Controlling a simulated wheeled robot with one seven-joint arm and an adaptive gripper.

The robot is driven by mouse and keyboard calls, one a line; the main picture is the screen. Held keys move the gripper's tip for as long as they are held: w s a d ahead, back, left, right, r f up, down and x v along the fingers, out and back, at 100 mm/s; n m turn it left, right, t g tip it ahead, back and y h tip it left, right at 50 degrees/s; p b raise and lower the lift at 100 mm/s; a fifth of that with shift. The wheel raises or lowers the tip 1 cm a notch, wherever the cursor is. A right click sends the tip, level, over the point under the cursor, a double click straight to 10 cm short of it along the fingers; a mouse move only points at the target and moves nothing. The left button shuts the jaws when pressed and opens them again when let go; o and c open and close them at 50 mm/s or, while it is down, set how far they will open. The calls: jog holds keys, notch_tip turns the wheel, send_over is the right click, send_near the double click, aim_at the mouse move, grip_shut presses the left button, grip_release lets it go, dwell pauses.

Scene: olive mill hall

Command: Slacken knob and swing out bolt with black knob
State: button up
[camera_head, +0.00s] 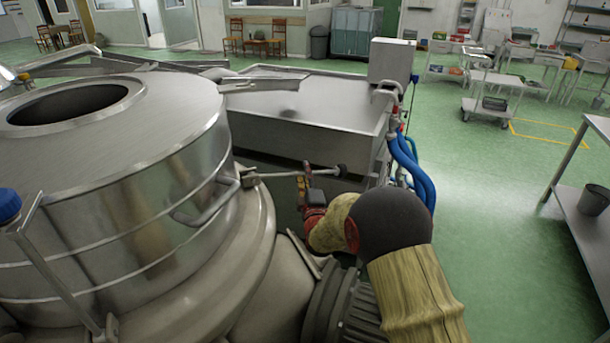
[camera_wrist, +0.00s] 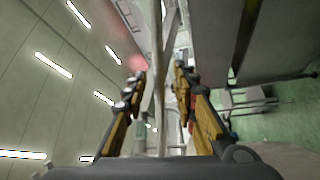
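The bolt with the black knob (camera_head: 342,170) sticks out roughly level to the right from the side of the steel vessel (camera_head: 150,215). Its rod (camera_head: 285,175) runs from a bracket on the vessel wall to the knob. My gripper (camera_head: 304,180) is at the rod, between the vessel and the knob. In the wrist view its two fingers (camera_wrist: 158,78) are apart, with a rod-like bar (camera_wrist: 157,45) showing between them. Contact with the rod cannot be made out.
A wide steel trough (camera_head: 310,112) stands behind the bolt. A grey box (camera_head: 392,60) and blue hoses (camera_head: 410,165) are at its right end. A steel table (camera_head: 580,205) with a bucket (camera_head: 594,200) is at far right. Green floor (camera_head: 490,200) between is clear.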

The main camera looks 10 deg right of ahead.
jog(key=c, duration=0.3)
jog(key=c, duration=0.4)
grip_shut()
dwell(0.3)
